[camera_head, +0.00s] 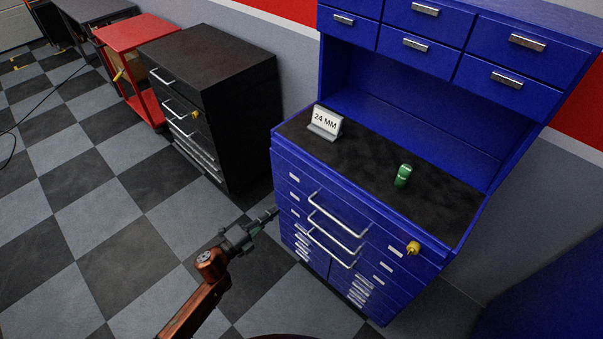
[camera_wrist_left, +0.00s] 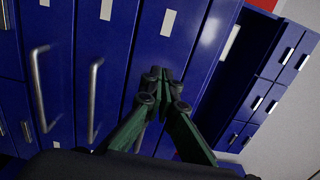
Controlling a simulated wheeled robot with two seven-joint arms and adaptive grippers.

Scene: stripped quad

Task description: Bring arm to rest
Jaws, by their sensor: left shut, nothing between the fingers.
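My left arm (camera_head: 203,300) reaches in from the bottom left in the head view. My left gripper (camera_head: 272,214) is shut and empty, in front of the blue cabinet's left side. In the left wrist view its two green fingers (camera_wrist_left: 162,78) meet at the tips, with the blue drawer fronts behind them. Whether the tips touch the cabinet I cannot tell. My right gripper is in neither view.
The blue cabinet (camera_head: 350,180) has a dark worktop carrying a "24 MM" sign (camera_head: 325,122) and a green cylinder (camera_head: 403,175). A black cabinet (camera_head: 235,130) and a red cart (camera_head: 130,38) stand left. Checkered floor (camera_head: 90,220) is clear at left.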

